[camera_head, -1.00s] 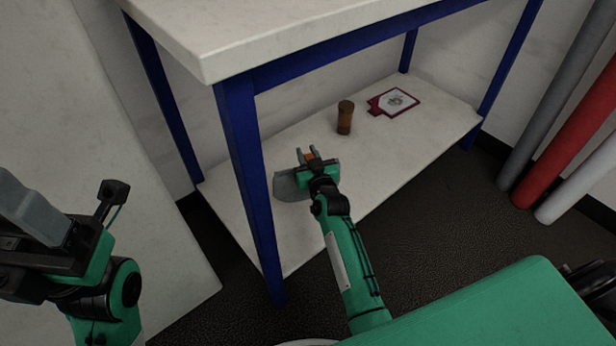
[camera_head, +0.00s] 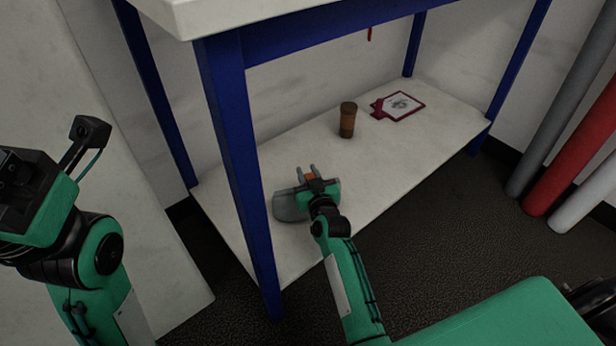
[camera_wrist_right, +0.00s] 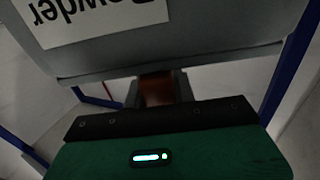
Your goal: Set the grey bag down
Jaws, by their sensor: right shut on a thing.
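The grey bag (camera_head: 290,207) hangs in my right gripper (camera_head: 308,174), at the near left end of the lower shelf (camera_head: 400,150). The gripper hides part of the bag. In the right wrist view, the grey bag (camera_wrist_right: 190,50) fills the top, with a white label reading "Powder" upside down. A brown piece (camera_wrist_right: 157,90) shows between the fingers below it. I cannot tell whether the bag's bottom touches the shelf. My left gripper's body (camera_head: 25,195) is at the left edge; its fingers are out of the picture.
A brown cylinder (camera_head: 347,122) stands on the lower shelf, with a red-edged clipboard (camera_head: 398,106) lying behind it. A blue table leg (camera_head: 236,170) stands just left of the bag. The white tabletop (camera_head: 215,12) is overhead. Grey, red and white rolls lean at right. The shelf's right front is clear.

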